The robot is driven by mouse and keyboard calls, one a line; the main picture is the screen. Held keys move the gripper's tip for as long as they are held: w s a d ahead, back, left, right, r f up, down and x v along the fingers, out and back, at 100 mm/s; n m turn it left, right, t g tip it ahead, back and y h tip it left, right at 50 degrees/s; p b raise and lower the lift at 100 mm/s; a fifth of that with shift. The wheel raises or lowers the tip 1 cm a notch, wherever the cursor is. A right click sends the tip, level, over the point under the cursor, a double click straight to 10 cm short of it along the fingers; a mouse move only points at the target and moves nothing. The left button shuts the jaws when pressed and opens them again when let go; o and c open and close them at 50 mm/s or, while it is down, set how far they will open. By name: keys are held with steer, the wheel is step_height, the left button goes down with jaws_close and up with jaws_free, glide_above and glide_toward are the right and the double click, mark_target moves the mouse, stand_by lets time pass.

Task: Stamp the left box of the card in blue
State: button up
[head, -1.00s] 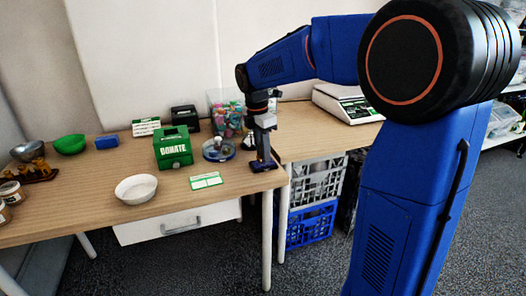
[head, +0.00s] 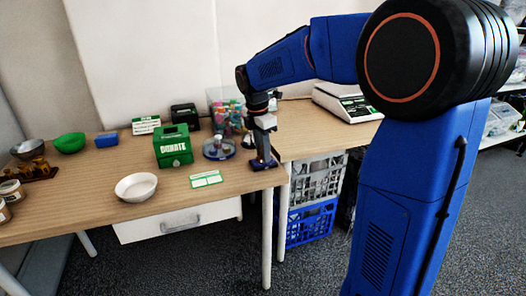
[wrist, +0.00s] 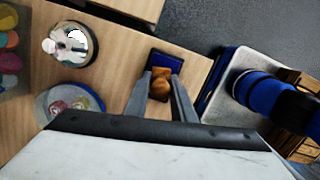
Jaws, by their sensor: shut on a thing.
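The card (head: 206,179), white with green bands, lies flat near the front edge of the table, left of my gripper. My gripper (head: 263,158) points down at the table's right front corner. In the wrist view my gripper (wrist: 160,80) is shut on the brown wooden handle of a stamp (wrist: 160,88). A dark blue ink pad (wrist: 165,59) lies directly under the stamp; the pad also shows in the head view (head: 264,165). The stamp's face is hidden, and I cannot tell whether it touches the pad.
A round clear-and-blue dish (head: 218,149) with small things stands left of my gripper. A green donate box (head: 173,147), a white bowl (head: 136,187) and a bin of colourful items (head: 227,110) stand around. A scale (head: 347,103) is at the right.

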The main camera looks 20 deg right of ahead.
stand_by(0.6)
steer(key=shift+r, duration=3.45)
steer(key=shift+a, duration=0.1)
